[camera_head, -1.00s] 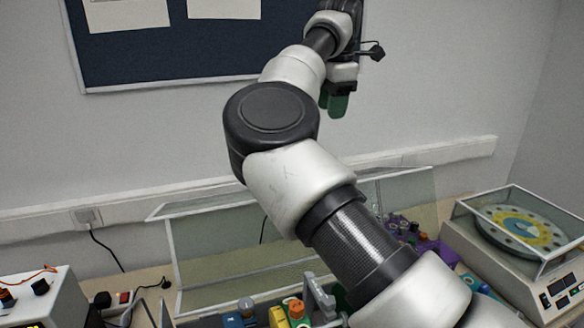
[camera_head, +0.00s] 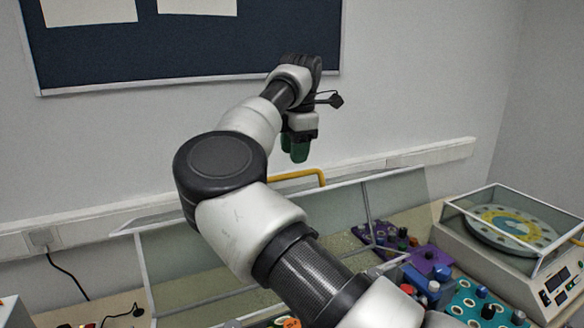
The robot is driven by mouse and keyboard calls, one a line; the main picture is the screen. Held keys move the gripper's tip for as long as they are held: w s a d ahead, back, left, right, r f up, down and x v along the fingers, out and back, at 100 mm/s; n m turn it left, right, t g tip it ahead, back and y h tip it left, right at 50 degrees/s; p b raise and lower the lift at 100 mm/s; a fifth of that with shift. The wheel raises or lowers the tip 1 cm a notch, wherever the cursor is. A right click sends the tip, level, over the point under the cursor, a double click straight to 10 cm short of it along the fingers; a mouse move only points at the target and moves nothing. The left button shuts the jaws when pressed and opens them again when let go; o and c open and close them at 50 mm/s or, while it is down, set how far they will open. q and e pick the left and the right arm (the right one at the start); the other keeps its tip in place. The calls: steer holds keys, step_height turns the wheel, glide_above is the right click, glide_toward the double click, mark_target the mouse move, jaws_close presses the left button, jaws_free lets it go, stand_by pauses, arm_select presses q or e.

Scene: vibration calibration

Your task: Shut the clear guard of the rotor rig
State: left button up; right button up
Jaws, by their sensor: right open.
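The clear guard (camera_head: 190,262) is a large see-through panel with a pale frame, standing raised and tilted behind the bench equipment. A yellow bar handle (camera_head: 305,176) shows at its top edge. My right arm crosses in front of the guard and hides its middle and most of what lies below. My right gripper (camera_head: 297,150) has green fingertips and is open and empty. In the picture it is just above the yellow handle; I cannot tell the depth between them. My left gripper is not in view.
A device with a patterned disc (camera_head: 512,228) under a clear box stands at the right. A purple fixture (camera_head: 430,261) and a teal block with holes (camera_head: 470,301) lie before it. A wall socket (camera_head: 41,238) with a cable is at the left. A dark board (camera_head: 200,50) hangs behind.

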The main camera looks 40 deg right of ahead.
mark_target(292, 174)
steer(key=f, duration=0.2)
steer(key=w+f, duration=0.1)
steer(key=f, duration=0.1)
steer(key=shift+f+p, duration=0.1)
steer(key=shift+p, duration=0.3)
steer(key=shift+d+f, duration=0.1)
steer(key=shift+f, duration=0.4)
jaws_close()
